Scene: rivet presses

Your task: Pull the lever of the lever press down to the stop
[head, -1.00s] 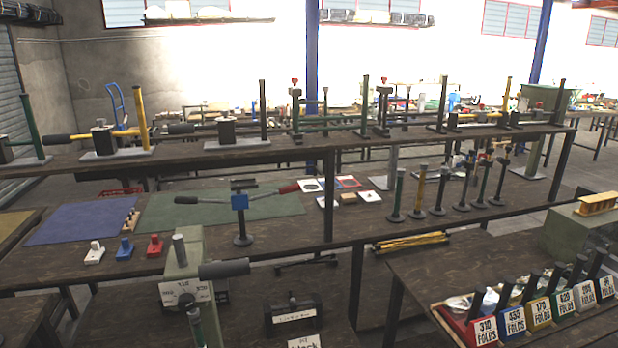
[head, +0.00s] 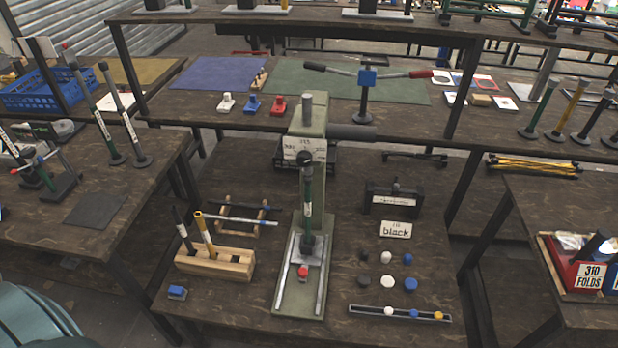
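A green press (head: 312,122) stands upright in the middle of the near table. A thick dark lever (head: 350,131) sticks out to the right from near its top and looks about level. A white label (head: 304,148) is on its front. A dark and green vertical rod (head: 307,208) with a small white tag hangs in front of the column over the press base (head: 287,299). The base has two pale rails and a small red knob (head: 303,271). Neither of my grippers is in view, and nothing touches the lever.
A wooden block with two upright tools (head: 228,262) stands left of the press. A black box (head: 391,199), a "black" sign (head: 396,229), several coloured discs and a narrow tray (head: 352,311) are on the right. A double-handled tool (head: 367,92) stands on the table behind.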

